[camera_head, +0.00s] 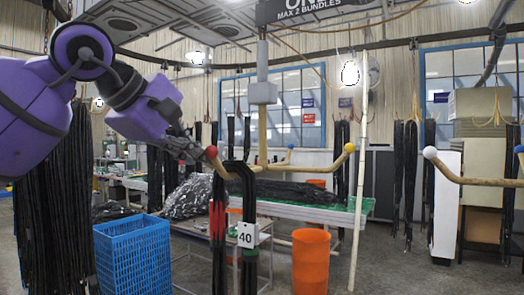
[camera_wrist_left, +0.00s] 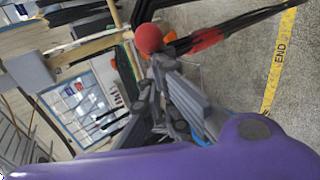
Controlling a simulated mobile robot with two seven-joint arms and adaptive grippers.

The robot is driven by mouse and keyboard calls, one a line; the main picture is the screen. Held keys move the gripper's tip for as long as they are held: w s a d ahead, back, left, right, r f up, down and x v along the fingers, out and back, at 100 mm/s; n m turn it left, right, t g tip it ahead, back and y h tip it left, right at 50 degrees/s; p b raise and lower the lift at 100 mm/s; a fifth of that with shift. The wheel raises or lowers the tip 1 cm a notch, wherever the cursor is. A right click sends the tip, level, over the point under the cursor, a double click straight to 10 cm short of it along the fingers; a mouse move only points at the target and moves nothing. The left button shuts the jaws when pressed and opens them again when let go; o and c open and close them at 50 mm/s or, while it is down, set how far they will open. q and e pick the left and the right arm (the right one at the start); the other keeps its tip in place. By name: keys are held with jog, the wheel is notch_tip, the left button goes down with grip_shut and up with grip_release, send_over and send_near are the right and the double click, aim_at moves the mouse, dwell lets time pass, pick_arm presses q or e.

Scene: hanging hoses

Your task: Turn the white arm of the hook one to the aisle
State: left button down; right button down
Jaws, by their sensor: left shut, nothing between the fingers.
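A hook with wooden arms hangs on a central post (camera_head: 262,95). Its red-tipped arm (camera_head: 222,166) points left, its yellow ball (camera_head: 349,148) is at right, and a small blue-looking ball (camera_head: 290,147) is behind. I make out no white tip on this hook. A white ball (camera_head: 429,152) tips an arm (camera_head: 475,180) of another hook at far right. My left gripper (camera_head: 198,150) is shut and empty, close beside the red ball (camera_head: 211,152). The left wrist view shows the red ball (camera_wrist_left: 148,38) just beyond the fingers (camera_wrist_left: 158,70); contact is unclear. My right gripper is out of view.
Black hoses (camera_head: 240,200) with a "40" tag (camera_head: 247,235) hang from the red-tipped arm. A blue crate (camera_head: 133,255) and orange bin (camera_head: 310,262) stand below. A thin white pole (camera_head: 360,180) stands right of the yellow ball. Dense hoses (camera_head: 55,210) hang at left.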

pick_arm(q)
jog(key=shift+s+d, duration=1.7)
jog(key=shift+d, duration=9.95)
jog(key=shift+a+r, duration=2.15)
jog(key=shift+r, duration=2.4)
jog(key=s+a, duration=0.7)
jog(key=s, duration=0.3)
jog(key=shift+s, duration=0.25)
